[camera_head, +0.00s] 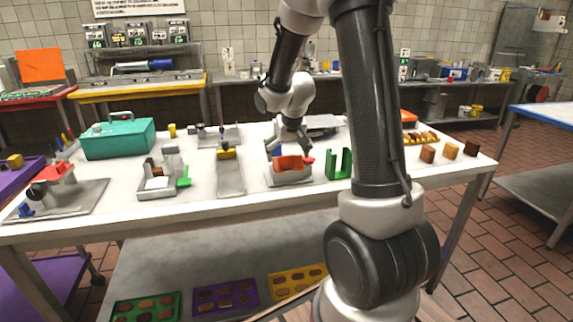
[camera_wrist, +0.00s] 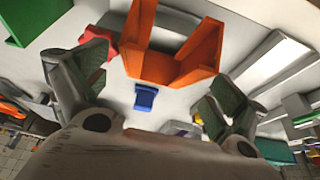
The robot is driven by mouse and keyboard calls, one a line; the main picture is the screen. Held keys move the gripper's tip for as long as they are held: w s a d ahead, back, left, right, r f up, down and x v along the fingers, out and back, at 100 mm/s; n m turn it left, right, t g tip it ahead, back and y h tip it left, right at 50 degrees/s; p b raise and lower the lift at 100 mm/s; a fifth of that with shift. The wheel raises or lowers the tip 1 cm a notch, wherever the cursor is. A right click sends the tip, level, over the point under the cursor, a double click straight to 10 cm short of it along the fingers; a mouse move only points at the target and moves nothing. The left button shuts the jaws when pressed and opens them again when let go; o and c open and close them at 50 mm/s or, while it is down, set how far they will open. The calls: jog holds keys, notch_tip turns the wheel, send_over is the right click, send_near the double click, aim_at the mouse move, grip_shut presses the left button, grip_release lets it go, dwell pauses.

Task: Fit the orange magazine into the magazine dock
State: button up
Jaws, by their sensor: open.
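The orange magazine (camera_head: 288,163) is an open, U-shaped bracket at a grey fixture, which looks like the dock (camera_head: 290,178), on the white table. In the wrist view the magazine (camera_wrist: 178,66) is at the top centre, ahead of my fingers, with grey fixture parts behind it. I cannot tell whether it is fully seated. My gripper (camera_head: 288,148) is just above and behind the magazine in the head view. In the wrist view its fingers (camera_wrist: 150,105) are spread apart, with no thing held between them. My arm hides part of the table right of the dock.
A red knob (camera_head: 307,160) is beside the magazine. A small blue part (camera_wrist: 145,97) shows between my fingers in the wrist view. A green bracket (camera_head: 340,164) stands right of the dock. A grey fixture with a yellow part (camera_head: 227,153) and a teal box (camera_head: 118,138) are to the left.

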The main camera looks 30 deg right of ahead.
jog(key=c, duration=1.3)
jog(key=shift+r, duration=0.1)
